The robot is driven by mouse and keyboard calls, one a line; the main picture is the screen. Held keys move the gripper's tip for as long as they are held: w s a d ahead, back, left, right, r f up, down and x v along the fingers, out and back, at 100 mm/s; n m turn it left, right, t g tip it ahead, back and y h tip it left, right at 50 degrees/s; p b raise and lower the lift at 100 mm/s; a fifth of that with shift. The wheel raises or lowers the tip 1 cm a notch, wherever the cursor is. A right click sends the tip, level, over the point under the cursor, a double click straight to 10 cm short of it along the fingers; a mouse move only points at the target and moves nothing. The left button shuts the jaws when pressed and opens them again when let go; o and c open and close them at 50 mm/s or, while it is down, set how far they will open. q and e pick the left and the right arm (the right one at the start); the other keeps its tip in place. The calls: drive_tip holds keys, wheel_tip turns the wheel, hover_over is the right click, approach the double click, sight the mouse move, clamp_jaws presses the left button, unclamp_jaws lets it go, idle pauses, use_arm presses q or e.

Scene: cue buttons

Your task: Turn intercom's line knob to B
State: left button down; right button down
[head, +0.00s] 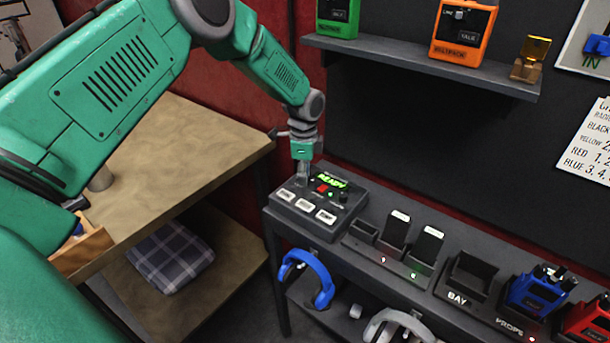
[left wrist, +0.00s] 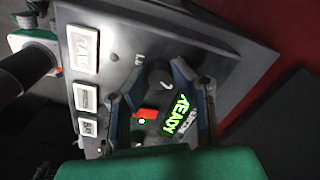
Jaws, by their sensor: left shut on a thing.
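The intercom (head: 318,207) is a dark box on the bench. It has a green READY display (head: 328,181), a red button (head: 322,188) and a row of white buttons along its front. My left gripper (head: 303,179) reaches down to the box's left rear, beside the display. In the left wrist view, my left gripper's fingers (left wrist: 158,95) straddle the top of the intercom and are shut on the dark line knob (left wrist: 158,73). The fingers hide part of the knob and its markings, so I cannot tell which letter it points to. My right gripper is not in view.
Radio holders (head: 397,236) and a blue radio (head: 540,291) stand to the right on the same bench. A shelf (head: 425,66) with green and orange devices hangs above. Blue headphones (head: 318,276) hang below the bench front. A wooden table (head: 190,150) stands at left.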

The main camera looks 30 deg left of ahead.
use_arm(q)
drive_tip(key=shift+w+a+r, duration=0.15)
drive_tip(key=shift+w+r, duration=0.1)
drive_tip(key=shift+r, duration=0.05)
drive_tip(key=c, duration=1.4)
unclamp_jaws()
drive_tip(key=shift+o, duration=0.2)
drive_tip(key=shift+s+f, duration=0.1)
drive_tip(key=shift+s, duration=0.05)
wheel_tip(320, 180, up, 12)
drive_tip(key=shift+a+f, duration=0.1)
drive_tip(key=shift+f, duration=0.1)
